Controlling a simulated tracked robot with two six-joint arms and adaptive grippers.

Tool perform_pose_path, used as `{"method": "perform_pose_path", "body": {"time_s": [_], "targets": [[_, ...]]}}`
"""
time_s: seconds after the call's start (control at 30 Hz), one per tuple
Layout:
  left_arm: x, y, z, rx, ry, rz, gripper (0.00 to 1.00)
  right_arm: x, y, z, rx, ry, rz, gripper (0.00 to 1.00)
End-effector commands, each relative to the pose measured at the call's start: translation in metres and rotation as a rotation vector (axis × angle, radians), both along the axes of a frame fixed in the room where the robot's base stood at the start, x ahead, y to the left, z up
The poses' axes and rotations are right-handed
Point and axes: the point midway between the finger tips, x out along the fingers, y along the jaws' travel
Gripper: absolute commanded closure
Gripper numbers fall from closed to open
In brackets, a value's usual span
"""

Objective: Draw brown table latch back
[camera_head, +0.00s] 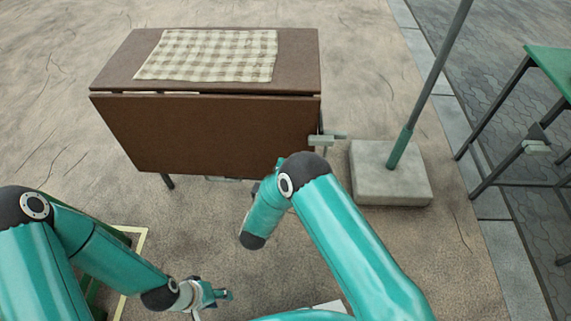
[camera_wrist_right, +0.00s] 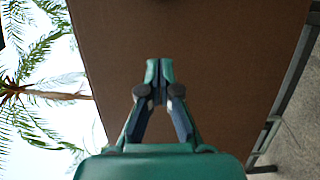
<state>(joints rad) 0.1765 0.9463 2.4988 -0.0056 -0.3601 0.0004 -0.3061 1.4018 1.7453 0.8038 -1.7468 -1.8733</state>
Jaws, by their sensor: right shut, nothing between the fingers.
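The brown table (camera_head: 215,130) stands ahead, with its front leaf hanging down. A small grey latch-like fitting (camera_head: 326,138) sticks out at the right edge of this leaf. My right gripper (camera_wrist_right: 158,70) is shut and empty in the right wrist view, with the brown panel (camera_wrist_right: 210,50) filling the view behind it. I cannot tell whether its tips touch the panel. In the head view, my right arm hides that gripper. My left gripper (camera_head: 217,295) is low in the head view, well apart from the table; its finger opening is unclear.
A checked cloth (camera_head: 210,55) lies on the tabletop. A pale block with a pole (camera_head: 392,175) stands just right of the table. A green table (camera_head: 552,68) is at the far right. A yellowish frame edge (camera_head: 132,260) lies at lower left.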

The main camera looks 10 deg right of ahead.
Motion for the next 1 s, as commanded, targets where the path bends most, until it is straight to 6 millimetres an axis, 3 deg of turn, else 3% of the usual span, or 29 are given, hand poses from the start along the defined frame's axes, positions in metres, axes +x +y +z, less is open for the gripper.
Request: {"method": "perform_pose_path", "body": {"time_s": [0.4, 0.67, 1.0], "targets": [[0.000, 0.000, -0.018, 0.000, 0.000, 0.000, 0.60, 0.071, -0.044, -0.002, 0.001, -0.004, -0.005, 1.00], [0.000, 0.000, -0.019, 0.000, 0.000, 0.000, 0.60, 0.060, -0.075, 0.000, 0.000, 0.000, -0.003, 1.00], [0.000, 0.000, -0.019, 0.000, 0.000, 0.000, 0.60, 0.058, -0.080, 0.000, 0.000, 0.000, -0.001, 1.00]]}}
